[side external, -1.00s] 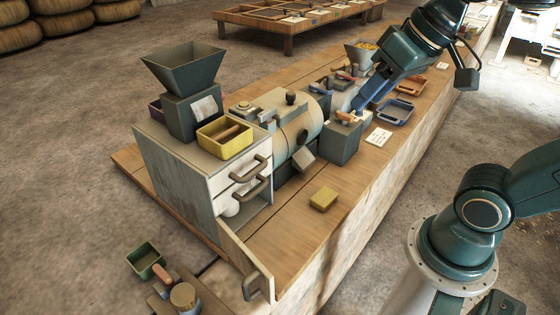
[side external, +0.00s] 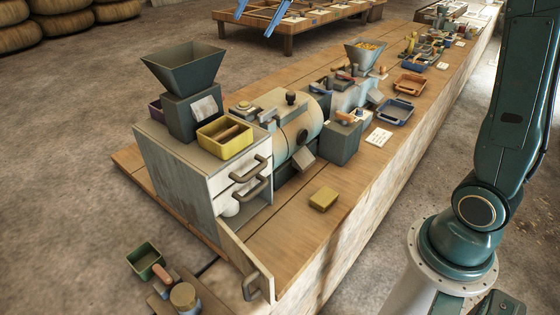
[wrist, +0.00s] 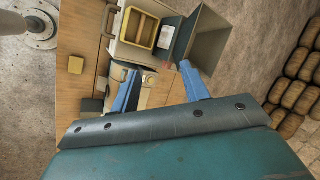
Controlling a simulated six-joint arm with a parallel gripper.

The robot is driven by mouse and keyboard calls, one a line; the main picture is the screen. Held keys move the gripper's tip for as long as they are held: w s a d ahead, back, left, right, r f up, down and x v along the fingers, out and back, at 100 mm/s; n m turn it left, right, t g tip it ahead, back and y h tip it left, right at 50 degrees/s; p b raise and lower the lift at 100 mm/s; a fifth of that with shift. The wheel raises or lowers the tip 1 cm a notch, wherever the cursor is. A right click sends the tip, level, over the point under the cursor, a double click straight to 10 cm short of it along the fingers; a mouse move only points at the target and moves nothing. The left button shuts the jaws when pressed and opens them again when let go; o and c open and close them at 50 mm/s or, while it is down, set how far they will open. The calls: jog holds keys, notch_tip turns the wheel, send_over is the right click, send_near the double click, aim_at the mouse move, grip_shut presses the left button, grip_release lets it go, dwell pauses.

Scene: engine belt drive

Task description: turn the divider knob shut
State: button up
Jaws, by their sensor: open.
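A cream rounded machine (side external: 313,118) stands behind the grey cabinet in the side view. A dark knob (side external: 291,98) sits on its top. A grey block (side external: 342,143) beside the machine has small handles on top. I cannot tell for sure which of these is the divider knob, or how far it is turned. My gripper (side external: 256,22) shows only as two blue fingers at the top edge, raised and well away from the machine. In the wrist view my gripper (wrist: 158,70) is open and empty, with part of the machine far beyond the fingers.
The grey cabinet (side external: 180,190) has its door swung open at the front. A yellow tray (side external: 226,140) and a dark hopper (side external: 184,68) stand on it. A yellow block (side external: 323,198) lies on the bench. A blue tray (side external: 394,112) lies farther back. The front bench strip is mostly clear.

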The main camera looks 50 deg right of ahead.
jog(key=w+d+f+m+g, duration=0.1)
jog(key=w+d+f+m, duration=0.5)
jog(key=w, duration=0.5)
jog(key=shift+d+f+m+g, duration=0.3)
jog(key=shift+d+f+m, duration=0.1)
jog(key=shift+d+f, duration=0.25)
jog(key=shift+a+f+y, duration=0.1)
jog(key=shift+a+y, duration=0.05)
jog(key=shift+y, duration=0.15)
jog(key=shift+x, duration=6.7)
